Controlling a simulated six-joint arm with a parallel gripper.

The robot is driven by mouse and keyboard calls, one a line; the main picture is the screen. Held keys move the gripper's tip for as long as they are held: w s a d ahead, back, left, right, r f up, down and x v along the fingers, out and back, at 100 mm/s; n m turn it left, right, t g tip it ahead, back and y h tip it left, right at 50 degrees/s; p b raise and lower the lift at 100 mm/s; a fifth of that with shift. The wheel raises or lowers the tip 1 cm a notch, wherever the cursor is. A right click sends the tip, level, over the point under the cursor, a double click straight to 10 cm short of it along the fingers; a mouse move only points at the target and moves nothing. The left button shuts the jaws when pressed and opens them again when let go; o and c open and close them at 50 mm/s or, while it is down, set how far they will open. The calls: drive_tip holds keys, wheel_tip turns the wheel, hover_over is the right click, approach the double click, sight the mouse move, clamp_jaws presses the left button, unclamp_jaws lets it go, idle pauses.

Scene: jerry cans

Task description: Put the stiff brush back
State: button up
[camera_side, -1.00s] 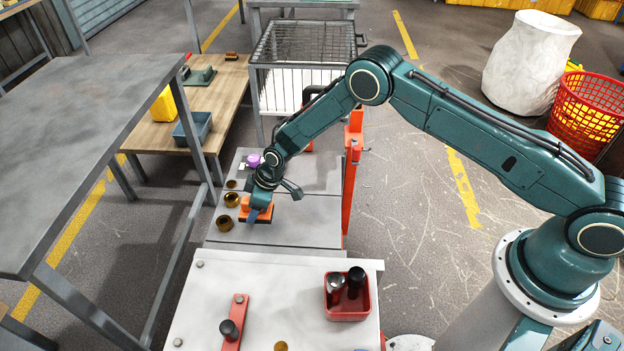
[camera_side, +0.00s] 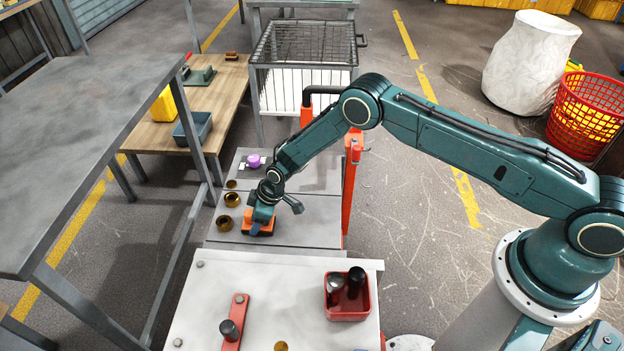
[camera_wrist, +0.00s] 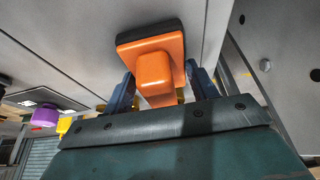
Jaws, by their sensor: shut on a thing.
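The stiff brush (camera_side: 258,222) has an orange body and a dark base. It is at the front left part of the grey bench top (camera_side: 300,232). My gripper (camera_side: 257,225) is shut on it from above. In the wrist view, the orange brush (camera_wrist: 163,52) sits between my two blue fingers (camera_wrist: 160,90), its dark base facing away from the wrist. The brush is at or just above the bench top; I cannot tell whether it touches. The underside of the brush is hidden.
A purple knob (camera_side: 253,161) lies farther back. In front, a pale table holds a red tray (camera_side: 347,311) with dark-handled items and a red bar (camera_side: 236,320). An orange post (camera_side: 351,190) stands right.

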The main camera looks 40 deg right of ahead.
drive_tip(key=shift+f, duration=0.1)
drive_tip(key=o, duration=0.9)
drive_tip(key=shift+o, duration=0.2)
drive_tip(key=shift+s+d+r, duration=0.15)
drive_tip(key=shift+r, duration=0.55)
drive_tip(key=v, duration=1)
drive_tip(key=shift+r, duration=0.35)
drive_tip(key=shift+s+d, duration=0.15)
